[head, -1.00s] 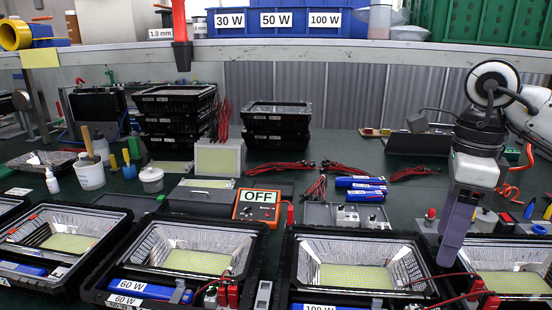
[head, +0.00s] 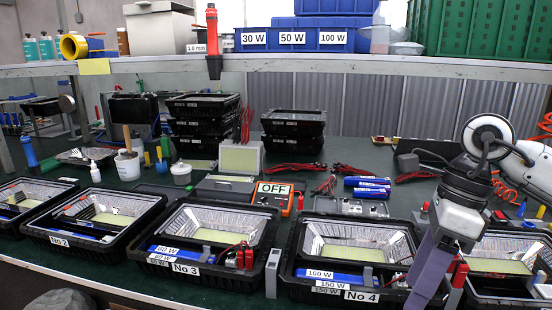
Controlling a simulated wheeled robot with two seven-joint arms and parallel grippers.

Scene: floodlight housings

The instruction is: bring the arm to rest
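My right arm comes in from the right. Its gripper (head: 428,272) points down over the right end of housing No 4 (head: 340,292), in front of its red connectors. One purple-grey finger shows clearly; the other cannot be made out, so the gap is not visible. I see nothing held in it. Its tip is near the lower edge of the view, and whether it touches the housing cannot be told. My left gripper is not in view.
Black floodlight housings line the front edge, among them No 3 (head: 180,268) and No 2 (head: 60,241). Behind them are an orange OFF meter (head: 273,196), blue drivers (head: 367,188), stacked black housings (head: 203,118) and a white cup (head: 128,166). Blue bins (head: 294,40) stand on the shelf.

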